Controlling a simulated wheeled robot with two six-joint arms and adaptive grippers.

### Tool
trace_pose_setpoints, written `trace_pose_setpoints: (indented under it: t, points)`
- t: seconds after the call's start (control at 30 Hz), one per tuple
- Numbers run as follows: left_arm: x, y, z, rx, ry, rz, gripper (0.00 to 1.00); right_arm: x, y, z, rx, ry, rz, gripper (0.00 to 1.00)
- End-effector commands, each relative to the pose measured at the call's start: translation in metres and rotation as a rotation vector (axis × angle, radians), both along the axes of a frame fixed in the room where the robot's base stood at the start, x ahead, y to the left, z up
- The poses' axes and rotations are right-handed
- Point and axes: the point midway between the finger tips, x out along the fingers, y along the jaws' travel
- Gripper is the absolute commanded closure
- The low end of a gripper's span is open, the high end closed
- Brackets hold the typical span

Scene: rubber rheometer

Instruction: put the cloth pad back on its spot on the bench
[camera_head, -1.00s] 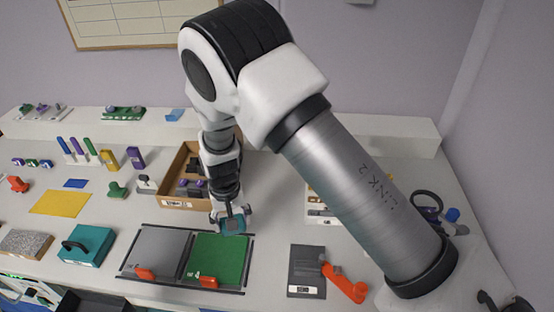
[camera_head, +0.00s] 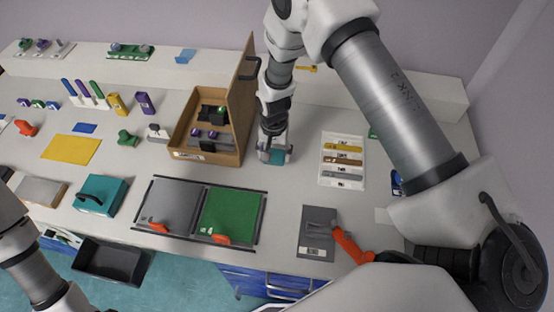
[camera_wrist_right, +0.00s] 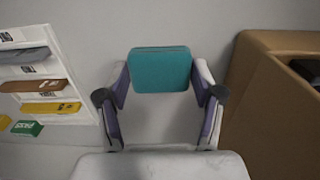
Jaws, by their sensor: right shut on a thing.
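The teal cloth pad (camera_wrist_right: 160,70) is between the fingers of my right gripper (camera_wrist_right: 160,100) in the right wrist view. In the head view, my right gripper (camera_head: 274,152) points down at the bench (camera_head: 295,185), just right of the wooden box, and the pad (camera_head: 277,157) shows at its fingertips. The gripper is shut on the pad. The bench around it is bare and pale. I cannot tell whether the pad touches the bench. My left gripper is out of view; only part of my left arm shows at the lower left.
An open wooden box (camera_head: 211,155) with a raised lid (camera_head: 244,98) stands left of the gripper. A white rack (camera_head: 342,181) with coloured strips is to the right. Grey and green plates (camera_head: 232,212) lie in front.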

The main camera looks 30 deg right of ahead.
Motion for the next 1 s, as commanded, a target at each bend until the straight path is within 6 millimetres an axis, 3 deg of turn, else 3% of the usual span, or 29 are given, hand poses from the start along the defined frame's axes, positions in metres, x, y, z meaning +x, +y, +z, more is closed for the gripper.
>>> trace_pose_setpoints:
  t: [0.1,0.3,0.63,0.67,0.7,1.0]
  points:
    - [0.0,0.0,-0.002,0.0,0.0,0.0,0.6,0.0,-0.01,-0.004,0.0,0.001,0.001,0.66]
    - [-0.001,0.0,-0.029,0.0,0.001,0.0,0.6,0.001,-0.011,-0.038,-0.001,0.001,0.002,0.66]
    - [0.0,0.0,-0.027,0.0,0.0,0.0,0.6,0.001,-0.01,-0.039,-0.001,0.001,0.002,0.66]
    - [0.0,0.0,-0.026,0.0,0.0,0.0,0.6,0.001,-0.01,-0.037,-0.001,0.0,0.002,0.23]
    - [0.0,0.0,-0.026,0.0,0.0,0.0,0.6,0.001,-0.01,-0.037,-0.001,0.001,0.002,0.09]
    - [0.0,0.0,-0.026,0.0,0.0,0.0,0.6,0.001,-0.01,-0.037,-0.001,0.001,0.002,0.08]
